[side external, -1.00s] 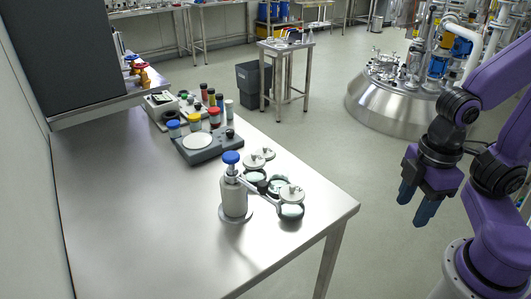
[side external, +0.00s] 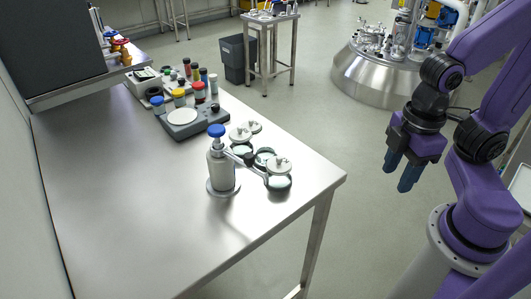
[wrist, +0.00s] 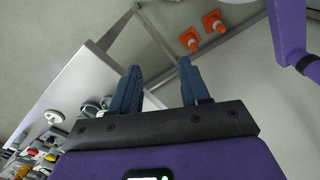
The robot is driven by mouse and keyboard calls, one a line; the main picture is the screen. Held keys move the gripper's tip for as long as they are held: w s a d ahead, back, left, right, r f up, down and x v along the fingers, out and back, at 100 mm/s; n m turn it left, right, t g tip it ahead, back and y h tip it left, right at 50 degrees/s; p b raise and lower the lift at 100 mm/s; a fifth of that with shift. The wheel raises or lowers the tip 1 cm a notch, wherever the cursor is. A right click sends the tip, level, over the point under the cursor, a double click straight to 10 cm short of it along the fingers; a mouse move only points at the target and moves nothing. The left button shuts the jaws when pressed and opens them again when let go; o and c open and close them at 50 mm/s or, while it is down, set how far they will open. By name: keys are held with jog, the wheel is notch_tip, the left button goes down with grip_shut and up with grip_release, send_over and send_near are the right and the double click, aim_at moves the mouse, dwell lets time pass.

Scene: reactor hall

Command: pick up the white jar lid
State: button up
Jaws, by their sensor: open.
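Several round glass jars stand clustered near the right edge of the steel table (side external: 110,215). I cannot tell which one is the white jar lid. The cluster also shows small at the left of the wrist view (wrist: 90,109). My gripper (side external: 403,176) hangs in the air right of the table, well apart from the jars. Its two blue fingers (wrist: 158,88) are spread, with nothing between them.
A scale (side external: 190,122) and small coloured-cap jars are behind. Orange cones (wrist: 190,39) stand on the floor. The table's front left is clear.

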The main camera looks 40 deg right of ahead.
jog(key=shift+w+a, duration=0.1)
jog(key=w+a+r+m+t, duration=0.1)
jog(key=w+a+m, duration=0.25)
jog(key=w, duration=0.45)
jog(key=w+a+r+m+h, duration=0.1)
jog(key=w+a+m, duration=0.1)
jog(key=w+m, duration=0.35)
jog(key=w+a+r+m+t, duration=0.1)
jog(key=w+a+r+m, duration=0.15)
jog(key=w, duration=0.65)
jog(key=m+t+h, duration=0.1)
jog(key=m+h, duration=0.2)
jog(key=m, duration=0.7)
send_over(251, 120)
jog(key=s+a, duration=0.5)
jog(key=f, duration=0.1)
jog(key=x, duration=1.7)
jog(key=shift+a+f, duration=0.3)
jog(key=shift+c, duration=0.3)
grip_shut()
